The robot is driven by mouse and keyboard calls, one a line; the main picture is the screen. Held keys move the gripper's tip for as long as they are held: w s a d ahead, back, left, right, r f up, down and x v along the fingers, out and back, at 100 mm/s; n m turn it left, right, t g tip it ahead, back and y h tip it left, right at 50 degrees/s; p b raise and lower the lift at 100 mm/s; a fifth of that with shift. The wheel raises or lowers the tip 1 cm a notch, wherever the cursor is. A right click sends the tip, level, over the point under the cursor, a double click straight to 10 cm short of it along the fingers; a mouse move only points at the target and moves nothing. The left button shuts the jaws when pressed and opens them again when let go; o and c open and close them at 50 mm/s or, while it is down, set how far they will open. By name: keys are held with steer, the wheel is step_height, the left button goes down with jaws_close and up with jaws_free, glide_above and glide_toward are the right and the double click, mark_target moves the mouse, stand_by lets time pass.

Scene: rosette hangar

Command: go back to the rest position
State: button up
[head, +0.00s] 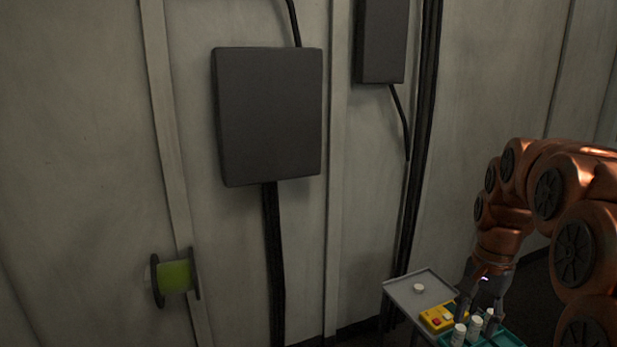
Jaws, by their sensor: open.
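My arm comes in from the right edge of the head view and bends down over a small grey table (408,291). My gripper (479,312) points down and is open. Its fingers are over the near part of the table, close to several white cylinders. One white cylinder (458,336) stands at the left by the teal tray (508,339). Another white cylinder (474,329) shows between the fingers. I cannot tell whether the fingers touch any cylinder.
A yellow device (437,318) with a red part lies left of my gripper. A small white round piece (419,287) is at the table's back. A green spool (175,277), a dark box (268,117) and a second dark box (381,40) are on the wall.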

steer(key=s+a+f+n, duration=0.2)
steer(key=s+a+n, duration=0.1)
steer(key=s, duration=0.5)
steer(key=s+a+f+n, duration=0.2)
steer(key=s+a, duration=0.4)
steer(key=s, duration=0.3)
steer(key=s+a+f+n+g, duration=0.1)
steer(key=s+a+n, duration=0.3)
steer(key=s, duration=0.4)
steer(key=shift+s+a+f+n+h, duration=0.3)
steer(key=shift+f+n, duration=0.2)
steer(key=shift+f, duration=0.25)
steer(key=shift+c, duration=0.6)
